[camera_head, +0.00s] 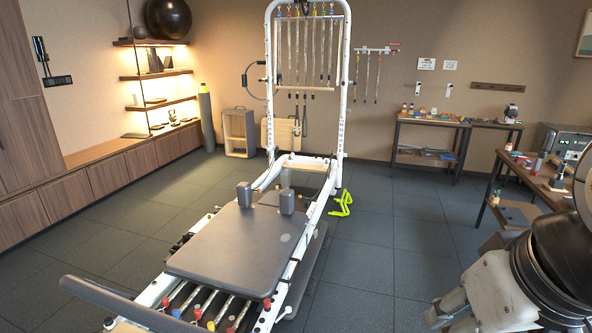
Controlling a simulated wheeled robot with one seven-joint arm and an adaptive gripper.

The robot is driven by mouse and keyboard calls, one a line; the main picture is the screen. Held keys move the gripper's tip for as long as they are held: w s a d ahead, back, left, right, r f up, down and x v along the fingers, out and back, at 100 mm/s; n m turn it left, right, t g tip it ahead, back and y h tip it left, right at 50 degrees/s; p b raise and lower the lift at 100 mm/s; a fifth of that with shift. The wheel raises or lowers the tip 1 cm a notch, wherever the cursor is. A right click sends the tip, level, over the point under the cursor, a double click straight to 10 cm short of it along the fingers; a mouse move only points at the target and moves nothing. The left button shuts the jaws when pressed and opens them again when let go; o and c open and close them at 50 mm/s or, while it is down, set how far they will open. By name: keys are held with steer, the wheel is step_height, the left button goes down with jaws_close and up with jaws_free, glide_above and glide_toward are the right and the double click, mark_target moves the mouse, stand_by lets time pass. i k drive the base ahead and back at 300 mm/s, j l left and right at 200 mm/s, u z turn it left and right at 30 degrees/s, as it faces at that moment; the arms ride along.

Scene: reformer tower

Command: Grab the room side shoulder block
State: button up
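Two dark grey shoulder blocks stand upright at the far end of the reformer's padded carriage (232,244). The left block (244,195) is on the side of the wooden cabinets. The right block (287,201) is on the side of the open floor and my arm. Both look free, with nothing touching them from above. My gripper (446,309) seems to be the pale end of my arm at the bottom right, well apart from both blocks. Its fingers are too unclear and cut off to show whether it is open or shut.
The white tower frame (341,100) rises behind the carriage, with springs hanging in it. A green object (342,204) lies by the reformer's right side. A workbench (537,182) with tools stands at the right. The floor between reformer and benches is clear.

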mark_target(286, 195)
steer(key=i+l+z, duration=0.2)
steer(key=i+z, duration=0.25)
steer(key=i, duration=0.45)
steer(key=i+j+z, duration=0.1)
steer(key=i+z, duration=0.35)
steer(key=i, duration=0.45)
steer(key=i+u, duration=0.4)
steer(key=i+l+u, duration=0.1)
steer(key=i+u, duration=0.3)
steer(key=i+l+u, duration=0.5)
steer(key=i+u, duration=0.35)
steer(key=i+l+u, duration=0.25)
steer(key=i+u, duration=0.15)
